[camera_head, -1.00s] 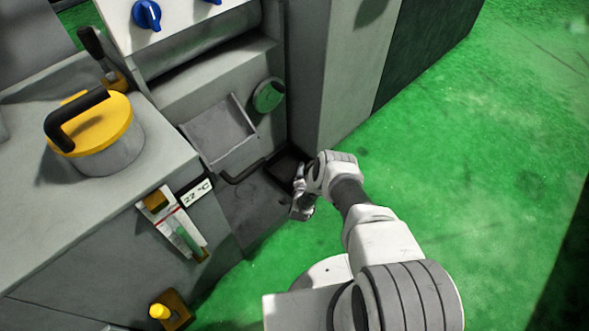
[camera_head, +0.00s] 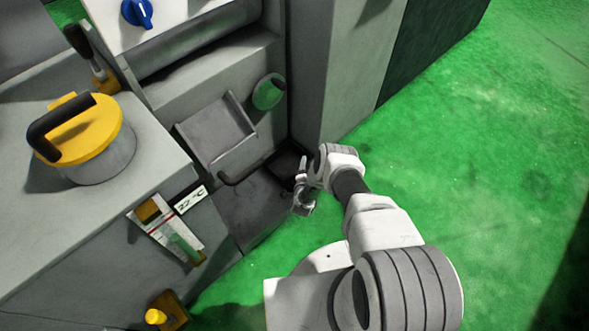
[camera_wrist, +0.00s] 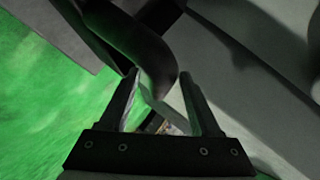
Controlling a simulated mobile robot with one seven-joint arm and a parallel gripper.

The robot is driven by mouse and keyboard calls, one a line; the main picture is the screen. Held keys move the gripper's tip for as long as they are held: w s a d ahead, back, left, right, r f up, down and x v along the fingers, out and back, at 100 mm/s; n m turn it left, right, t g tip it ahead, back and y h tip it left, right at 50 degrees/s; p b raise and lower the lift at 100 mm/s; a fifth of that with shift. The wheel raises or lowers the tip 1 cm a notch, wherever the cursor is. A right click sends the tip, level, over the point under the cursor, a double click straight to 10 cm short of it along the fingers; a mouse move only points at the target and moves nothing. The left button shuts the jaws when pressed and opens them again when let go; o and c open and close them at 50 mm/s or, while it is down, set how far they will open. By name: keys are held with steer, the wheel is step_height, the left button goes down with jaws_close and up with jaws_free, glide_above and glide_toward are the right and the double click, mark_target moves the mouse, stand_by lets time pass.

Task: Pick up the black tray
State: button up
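The black tray (camera_head: 285,162) is low in the corner at the foot of the grey machine. A dark curved bar (camera_head: 236,178), which looks like its handle, reaches out to the left. My gripper (camera_head: 301,170) is just right of the tray, and my wrist hides part of it. In the wrist view my gripper (camera_wrist: 158,77) is open, with nothing held between its fingers. A dark curved band (camera_wrist: 145,45) lies just beyond the fingertips there and seems to be part of the tray. Whether the fingers touch it I cannot tell.
A grey open bin (camera_head: 217,136) is on the machine above the handle. A yellow-lidded pot (camera_head: 88,135) stands on the grey worktop at left. The machine's upright wall (camera_head: 330,70) rises behind my gripper. The green floor (camera_head: 450,160) at right is clear.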

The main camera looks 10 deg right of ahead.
jaws_close()
stand_by(1.2)
